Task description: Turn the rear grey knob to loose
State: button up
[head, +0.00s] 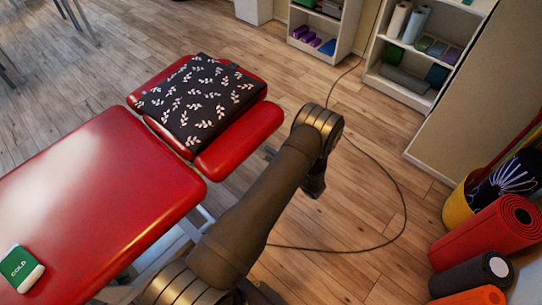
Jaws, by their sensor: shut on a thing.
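No grey knob shows in the head view; the near side and underside of the red treatment table (95,185) are largely hidden by the table top and my arm. My arm rises from the bottom of the picture to its bent joint, right of the table's headrest end. From there a dark link drops down and passes out of sight behind the arm. My gripper and its fingertips do not show, so what it touches cannot be seen.
A black leaf-patterned bag (200,100) lies on the red headrest part (240,140). A green-and-white cold pack (20,268) lies on the table. A dark cable (403,205) loops over the wooden floor.

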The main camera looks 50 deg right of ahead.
dwell(0.3)
jog(key=o, duration=1)
jog(key=s, duration=1.7)
jog(key=shift+s, duration=0.2)
jog(key=w, duration=1.7)
jog(key=shift+w, duration=0.25)
jog(key=shift+s, duration=0.15)
